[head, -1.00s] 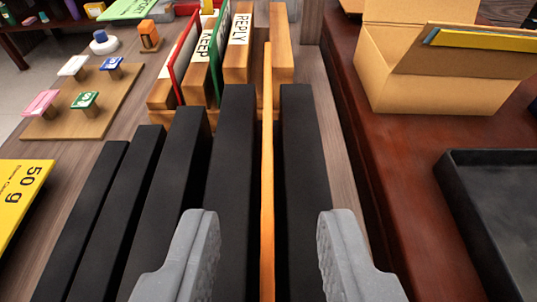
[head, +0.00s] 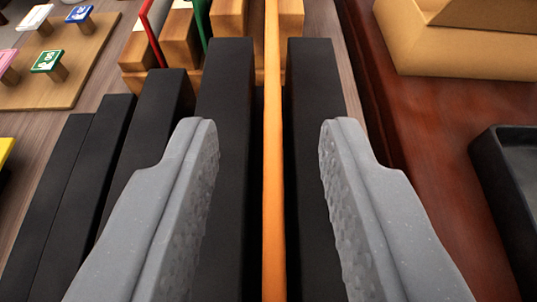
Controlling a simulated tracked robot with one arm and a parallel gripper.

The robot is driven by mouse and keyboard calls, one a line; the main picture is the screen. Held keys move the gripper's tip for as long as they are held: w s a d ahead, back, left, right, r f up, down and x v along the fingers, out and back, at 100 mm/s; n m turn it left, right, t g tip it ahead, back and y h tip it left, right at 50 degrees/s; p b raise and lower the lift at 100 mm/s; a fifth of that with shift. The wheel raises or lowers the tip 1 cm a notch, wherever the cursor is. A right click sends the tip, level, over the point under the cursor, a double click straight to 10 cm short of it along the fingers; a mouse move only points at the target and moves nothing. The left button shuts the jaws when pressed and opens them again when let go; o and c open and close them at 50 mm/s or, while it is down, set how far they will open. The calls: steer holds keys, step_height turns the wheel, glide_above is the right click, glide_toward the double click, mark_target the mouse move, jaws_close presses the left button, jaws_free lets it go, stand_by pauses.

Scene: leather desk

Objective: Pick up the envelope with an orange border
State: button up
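The envelope with an orange border (head: 272,150) stands upright, edge-on to me, as a thin orange strip between two tall black dividers of a black rack (head: 225,120). My gripper (head: 269,135) is open, with one grey finger on each side of the envelope and its neighbouring dividers. Clear gaps show between the fingers and the orange edge. The envelope's faces are hidden by the dividers.
A wooden sorter (head: 150,50) with red- and green-edged items stands behind the rack. Small stamps (head: 47,62) on a wooden board are at upper left. A cardboard box (head: 460,50) and a black tray (head: 510,180) are at right.

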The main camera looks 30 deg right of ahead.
jaws_close()
steer(key=shift+r, duration=0.1)
